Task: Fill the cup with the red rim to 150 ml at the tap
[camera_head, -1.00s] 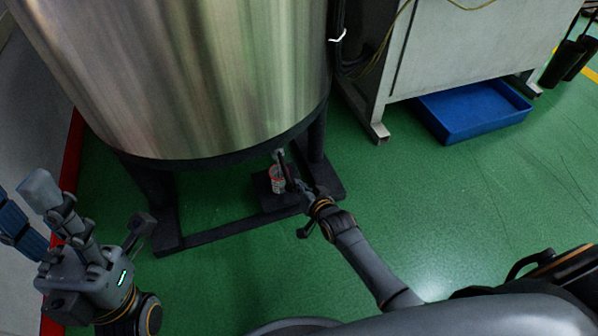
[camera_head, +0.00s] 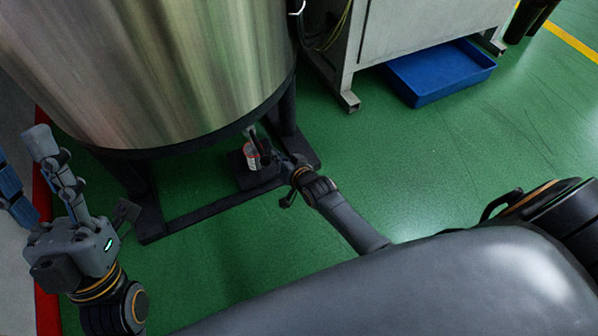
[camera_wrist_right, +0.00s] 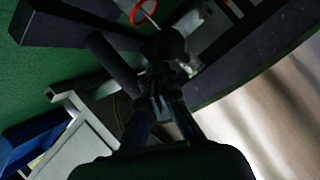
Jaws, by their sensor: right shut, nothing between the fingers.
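The cup with the red rim (camera_head: 250,158) stands upright on a dark plate (camera_head: 242,179) under the steel tank, below the tap (camera_head: 250,131). In the right wrist view only part of its red rim (camera_wrist_right: 143,11) shows at the top, crossed by a thin pale streak; I cannot read the level. My right gripper (camera_head: 268,152) is shut and empty, right beside the cup and tap. In the right wrist view its fingers (camera_wrist_right: 163,82) point at the dark tap fitting (camera_wrist_right: 168,43); contact is unclear. My left gripper (camera_head: 32,165) is open and empty at the far left.
The steel tank (camera_head: 150,65) stands on dark legs and floor beams (camera_head: 205,212). A grey metal cabinet (camera_head: 425,30) stands at the back right with a blue tray (camera_head: 440,72) on the floor under it.

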